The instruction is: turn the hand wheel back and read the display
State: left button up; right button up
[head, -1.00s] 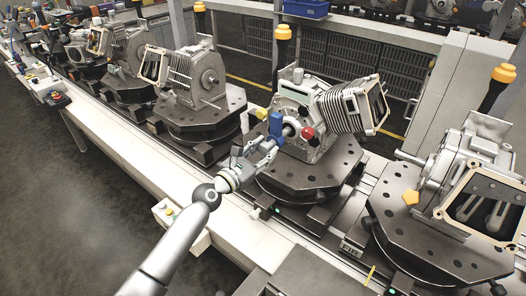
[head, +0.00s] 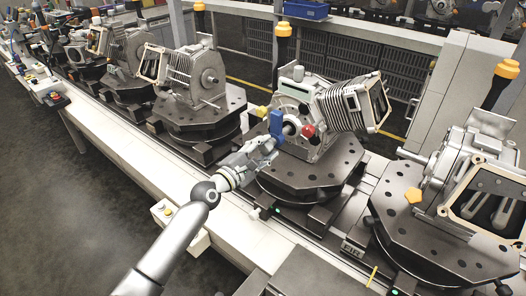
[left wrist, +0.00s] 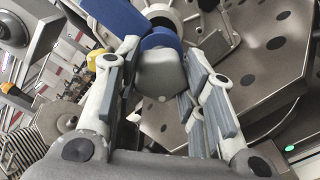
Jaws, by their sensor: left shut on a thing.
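The hand wheel sits on the front of the middle machine, with blue (head: 276,123), yellow (head: 262,112) and red (head: 308,131) parts around a hub (head: 289,130). A pale display panel (head: 293,89) shows above it; I cannot read it at this size. My left gripper (head: 268,146) is at the wheel's lower left side. In the left wrist view its fingers (left wrist: 165,90) are shut on a grey knob (left wrist: 162,73), just below a blue part (left wrist: 158,38). The knob is mostly hidden by the hand in the head view. My right gripper is not in view.
The machine stands on a dark round fixture plate (head: 310,178) with holes. Similar machines stand on both sides, one at the left (head: 190,75) and one at the right (head: 470,180). A pale conveyor edge (head: 130,150) runs along the front. A push-button box (head: 168,213) hangs there.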

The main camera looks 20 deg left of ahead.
pick_arm(q)
jog(key=m, duration=0.3)
jog(key=shift+b, duration=0.3)
jog(key=m, duration=0.4)
jog(key=shift+b, duration=0.4)
jog(key=m, duration=0.6)
jog(key=shift+m, duration=0.4)
jog(key=m, duration=0.3)
jog(key=shift+m, duration=0.3)
jog(key=m, duration=0.3)
jog(key=shift+m, duration=0.3)
jog(key=m, duration=0.6)
jog(key=shift+m, duration=0.3)
